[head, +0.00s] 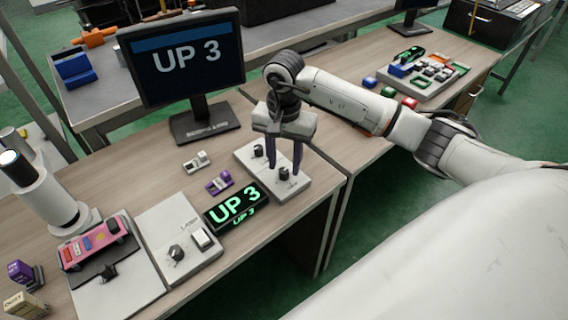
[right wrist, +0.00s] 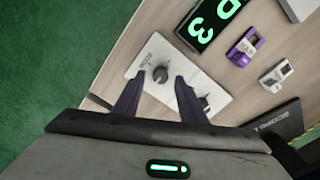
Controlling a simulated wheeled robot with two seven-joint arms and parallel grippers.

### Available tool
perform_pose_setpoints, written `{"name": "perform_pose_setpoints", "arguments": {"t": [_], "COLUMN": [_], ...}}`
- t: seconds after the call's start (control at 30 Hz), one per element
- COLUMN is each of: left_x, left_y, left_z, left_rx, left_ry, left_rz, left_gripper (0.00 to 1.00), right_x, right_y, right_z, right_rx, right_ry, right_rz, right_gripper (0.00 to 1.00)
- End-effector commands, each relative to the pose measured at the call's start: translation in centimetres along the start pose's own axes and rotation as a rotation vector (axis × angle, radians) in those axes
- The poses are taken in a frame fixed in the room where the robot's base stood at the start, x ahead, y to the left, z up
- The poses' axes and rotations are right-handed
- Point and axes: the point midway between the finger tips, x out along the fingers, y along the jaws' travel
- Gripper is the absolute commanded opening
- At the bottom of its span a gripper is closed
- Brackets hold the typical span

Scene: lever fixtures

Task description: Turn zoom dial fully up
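A pale panel (head: 305,185) near the table's right edge carries two black dials. The front dial (head: 284,173) is below my right gripper (head: 285,168); the back dial (head: 258,151) stands behind it. In the right wrist view, the front dial (right wrist: 160,74) appears between and slightly beyond the fingertips of my right gripper (right wrist: 158,84). The fingers are apart, with no visible contact. The back dial (right wrist: 203,102) is partly hidden by a finger. A small label beside the front dial is too small to read. My left gripper is not in view.
The monitor (head: 190,60) and green-lit display (head: 236,208) both read "UP 3". A purple block (head: 219,182) and a grey block (head: 197,162) lie left of the panel. Another panel (head: 150,225) with a dial and switch stands further left.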

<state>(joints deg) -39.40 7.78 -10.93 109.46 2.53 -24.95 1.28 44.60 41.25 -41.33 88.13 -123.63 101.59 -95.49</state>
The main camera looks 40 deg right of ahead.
Motion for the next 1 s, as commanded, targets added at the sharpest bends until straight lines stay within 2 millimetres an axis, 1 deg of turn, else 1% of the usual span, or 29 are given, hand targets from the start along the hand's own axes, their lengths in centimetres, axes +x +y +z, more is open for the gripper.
{"name": "perform_pose_setpoints", "arguments": {"t": [0.03, 0.2, 0.43, 0.47, 0.5, 0.67, 0.7, 1.0], "left_x": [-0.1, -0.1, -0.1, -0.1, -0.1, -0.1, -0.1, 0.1], "left_y": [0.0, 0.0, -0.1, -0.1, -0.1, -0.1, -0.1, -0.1], "left_z": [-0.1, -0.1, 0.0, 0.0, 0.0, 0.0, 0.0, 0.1], "left_rx": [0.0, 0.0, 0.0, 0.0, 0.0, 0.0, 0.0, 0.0], "left_ry": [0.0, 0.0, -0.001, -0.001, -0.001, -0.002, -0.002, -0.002], "left_rz": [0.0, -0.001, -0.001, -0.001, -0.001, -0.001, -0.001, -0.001], "left_gripper": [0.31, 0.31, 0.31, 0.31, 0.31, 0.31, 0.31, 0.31], "right_x": [0.6, 1.5, 1.6, 1.6, 1.6, 1.6, 1.6, 1.5], "right_y": [0.0, 0.0, 0.0, 0.0, 0.0, 0.0, 0.0, 0.0], "right_z": [0.1, 0.1, 0.1, 0.1, 0.1, 0.1, 0.1, 0.0], "right_rx": [-0.001, -0.001, -0.001, -0.001, -0.001, -0.001, -0.001, 0.035], "right_ry": [-0.002, -0.001, 0.0, 0.0, 0.0, 0.0, 0.0, 0.0], "right_rz": [0.001, -0.001, -0.001, -0.001, -0.001, -0.001, -0.001, -0.001], "right_gripper": [0.38, 0.38, 0.38, 0.36, 0.29, 0.02, 0.0, 0.0]}}
